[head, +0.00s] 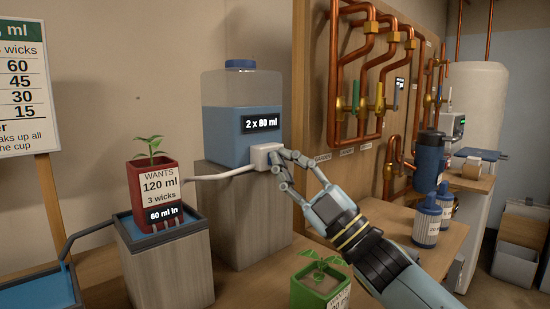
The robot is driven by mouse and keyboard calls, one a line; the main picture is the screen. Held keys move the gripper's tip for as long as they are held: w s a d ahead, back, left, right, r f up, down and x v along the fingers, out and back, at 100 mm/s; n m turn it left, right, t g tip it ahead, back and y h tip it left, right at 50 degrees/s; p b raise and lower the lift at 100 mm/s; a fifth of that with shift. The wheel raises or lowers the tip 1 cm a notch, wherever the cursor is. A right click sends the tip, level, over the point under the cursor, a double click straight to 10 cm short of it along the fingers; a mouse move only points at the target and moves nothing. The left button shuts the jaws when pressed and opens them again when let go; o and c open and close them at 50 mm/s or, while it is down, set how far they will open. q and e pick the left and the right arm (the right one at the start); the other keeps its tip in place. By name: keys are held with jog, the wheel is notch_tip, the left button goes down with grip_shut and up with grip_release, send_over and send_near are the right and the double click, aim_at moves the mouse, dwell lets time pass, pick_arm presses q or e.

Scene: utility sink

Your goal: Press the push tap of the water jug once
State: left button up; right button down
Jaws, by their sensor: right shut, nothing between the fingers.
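The water jug (228,125) stands on a grey block in the middle of the head view. It is clear with a blue cap, is partly full of blue water and bears a label reading "2 x 80 ml". Its white push tap (265,154) sticks out low on the front, with a pale spout running left toward the red pot. My right gripper (282,170) is shut and empty, its fingertips right beside the tap's right side. I cannot tell whether they touch it. My left gripper is not in view.
A red pot (153,189) with a seedling sits in a blue tray on a block at the left. Copper pipes (335,60) fill a board behind. Blue bottles (427,220) stand on the right.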

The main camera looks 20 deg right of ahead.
jog(key=shift+s, duration=0.3)
jog(key=shift+d, duration=0.1)
jog(key=s, duration=0.1)
jog(key=s+d, duration=0.1)
jog(key=s, duration=0.1)
jog(key=s+p, duration=0.1)
jog(key=shift+s+d, duration=0.3)
jog(key=shift+s, duration=0.05)
dwell(0.8)
